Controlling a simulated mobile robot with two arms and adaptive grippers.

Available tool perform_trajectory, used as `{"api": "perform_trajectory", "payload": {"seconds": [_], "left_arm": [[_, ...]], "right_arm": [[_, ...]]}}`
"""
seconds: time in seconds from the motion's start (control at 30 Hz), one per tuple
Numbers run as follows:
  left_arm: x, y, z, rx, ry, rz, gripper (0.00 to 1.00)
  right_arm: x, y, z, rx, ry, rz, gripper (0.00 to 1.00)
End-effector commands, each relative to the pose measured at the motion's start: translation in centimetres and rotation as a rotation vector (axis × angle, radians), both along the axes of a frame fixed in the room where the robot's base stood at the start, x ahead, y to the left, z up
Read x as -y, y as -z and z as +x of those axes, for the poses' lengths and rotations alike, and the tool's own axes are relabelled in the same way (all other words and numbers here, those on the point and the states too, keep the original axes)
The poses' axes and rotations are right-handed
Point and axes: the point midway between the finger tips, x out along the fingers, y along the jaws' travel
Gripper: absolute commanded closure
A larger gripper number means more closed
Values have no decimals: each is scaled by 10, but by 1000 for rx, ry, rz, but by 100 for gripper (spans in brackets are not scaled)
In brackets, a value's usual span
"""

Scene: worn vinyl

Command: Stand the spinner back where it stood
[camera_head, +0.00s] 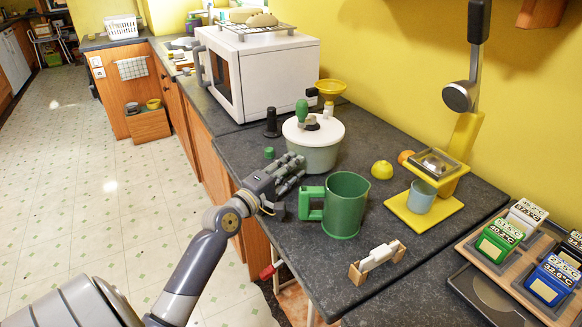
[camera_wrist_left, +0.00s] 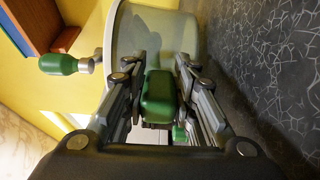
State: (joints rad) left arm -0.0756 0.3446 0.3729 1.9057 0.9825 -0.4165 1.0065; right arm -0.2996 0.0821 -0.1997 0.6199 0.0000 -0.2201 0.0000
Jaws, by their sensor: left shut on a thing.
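The spinner is a pale grey-green pot with a white lid (camera_head: 330,131) and a green knob on top. It looks upright, in front of the microwave. Its bowl (camera_wrist_left: 155,35) fills the far side of the left wrist view, with the green knob (camera_wrist_left: 58,64) to the left. My left gripper (camera_head: 293,165) is at the spinner's near left side. In the left wrist view its fingers (camera_wrist_left: 157,88) are shut on a green side grip (camera_wrist_left: 158,100). The fingers hide this grip in the head view. I cannot tell whether the base touches the counter. My right gripper is not in view.
A green mug (camera_head: 347,205) stands close in front of my left gripper. A microwave (camera_head: 268,75) is behind the spinner, with a black grinder (camera_head: 271,124) beside it. A yellow-green fruit (camera_head: 382,170) and a cup (camera_head: 421,198) are to the right. A white-barred rack (camera_head: 378,258) lies in front.

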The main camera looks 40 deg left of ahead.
Motion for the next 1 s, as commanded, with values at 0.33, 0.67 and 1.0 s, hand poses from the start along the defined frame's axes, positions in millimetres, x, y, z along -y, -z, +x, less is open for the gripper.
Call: {"api": "perform_trajectory", "payload": {"seconds": [0.33, 0.67, 1.0], "left_arm": [[0, -4, 0, 8, -1, 1, 100], [0, -2, 0, 8, -2, 1, 100], [0, 2, 0, 8, -1, 1, 100]], "right_arm": [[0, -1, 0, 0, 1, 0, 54], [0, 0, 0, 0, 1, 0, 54], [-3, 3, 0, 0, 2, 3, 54]]}}
